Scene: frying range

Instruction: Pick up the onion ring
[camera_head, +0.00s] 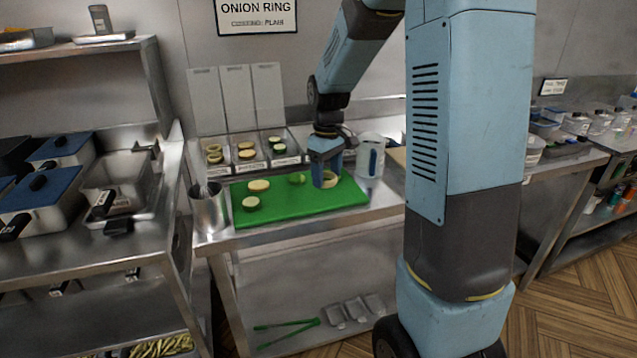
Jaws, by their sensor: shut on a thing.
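A pale tan onion ring (331,180) is at the right part of the green cutting board (285,209). My gripper (325,183) points down over the board and is shut on this ring. The fingers hide part of the ring, and I cannot tell whether it still touches the board. Other round pieces lie on the board: a pale one (258,185), a green-sided one (251,203) and a green one (296,178) just left of my gripper.
Compartments with lids raised (246,150) hold more round pieces behind the board. A white and blue jug (371,155) stands close right of my gripper. A metal cup (208,208) stands at the board's left. The board's front is clear.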

